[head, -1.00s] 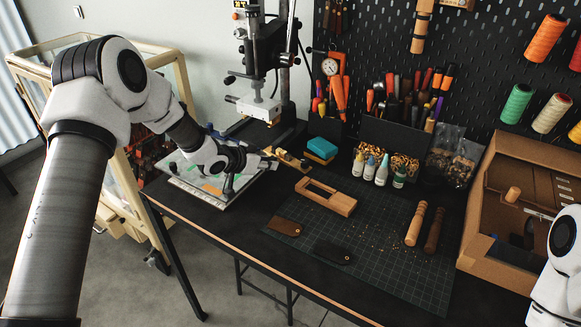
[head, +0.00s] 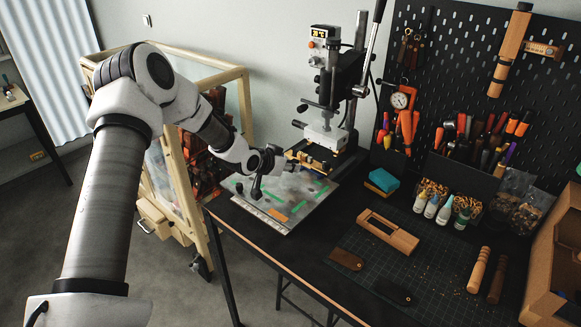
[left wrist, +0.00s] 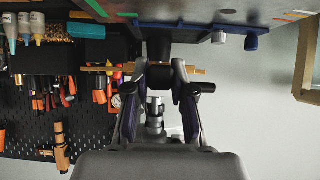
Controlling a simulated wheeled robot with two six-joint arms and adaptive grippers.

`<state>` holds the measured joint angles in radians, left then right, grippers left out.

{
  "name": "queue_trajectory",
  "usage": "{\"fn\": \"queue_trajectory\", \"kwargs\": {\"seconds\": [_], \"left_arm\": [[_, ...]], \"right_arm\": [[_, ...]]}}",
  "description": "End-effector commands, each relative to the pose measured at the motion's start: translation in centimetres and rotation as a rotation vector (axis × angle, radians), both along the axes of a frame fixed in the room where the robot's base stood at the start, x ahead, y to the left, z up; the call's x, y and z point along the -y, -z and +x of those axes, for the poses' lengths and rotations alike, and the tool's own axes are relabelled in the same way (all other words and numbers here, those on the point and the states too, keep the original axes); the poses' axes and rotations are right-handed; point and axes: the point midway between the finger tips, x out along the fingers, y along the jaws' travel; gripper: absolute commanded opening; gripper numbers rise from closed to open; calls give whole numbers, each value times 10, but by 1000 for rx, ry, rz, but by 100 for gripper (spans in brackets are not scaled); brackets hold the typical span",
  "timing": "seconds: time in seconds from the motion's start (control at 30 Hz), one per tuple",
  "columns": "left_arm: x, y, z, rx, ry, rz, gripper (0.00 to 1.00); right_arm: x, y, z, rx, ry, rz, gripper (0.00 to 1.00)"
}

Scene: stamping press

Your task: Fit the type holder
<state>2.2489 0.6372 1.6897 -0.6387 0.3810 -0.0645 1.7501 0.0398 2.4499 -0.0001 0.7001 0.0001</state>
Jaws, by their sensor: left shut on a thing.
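My left gripper (head: 278,164) is shut on the type holder, a narrow brass-coloured bar (head: 312,159) with a dark part. In the left wrist view the fingers (left wrist: 159,84) close around a black middle part, and the brass bar (left wrist: 198,71) sticks out on both sides. The stamping press (head: 327,133) stands at the back of the table. The holder shows in front of and below its light grey head; whether it touches the press, I cannot tell. The fingertips are partly hidden. My right gripper is not in view.
A pale board (head: 274,213) with green and orange strips lies under my left gripper. A wooden frame (head: 388,232) and leather tags (head: 346,259) lie on the cutting mat. A blue-topped block (head: 383,180) sits right of the press. A glazed cabinet (head: 222,72) stands behind my arm.

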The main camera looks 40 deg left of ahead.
Motion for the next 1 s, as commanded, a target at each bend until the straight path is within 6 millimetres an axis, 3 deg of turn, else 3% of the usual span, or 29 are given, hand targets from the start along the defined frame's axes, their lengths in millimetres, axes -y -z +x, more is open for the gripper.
{"fn": "queue_trajectory", "kwargs": {"seconds": [0.27,0.53,1.0], "left_arm": [[2,10,25,5,2,4,0],[4,9,46,4,2,2,0],[4,8,48,4,1,1,0]], "right_arm": [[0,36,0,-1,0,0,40],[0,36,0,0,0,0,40],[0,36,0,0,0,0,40]]}}
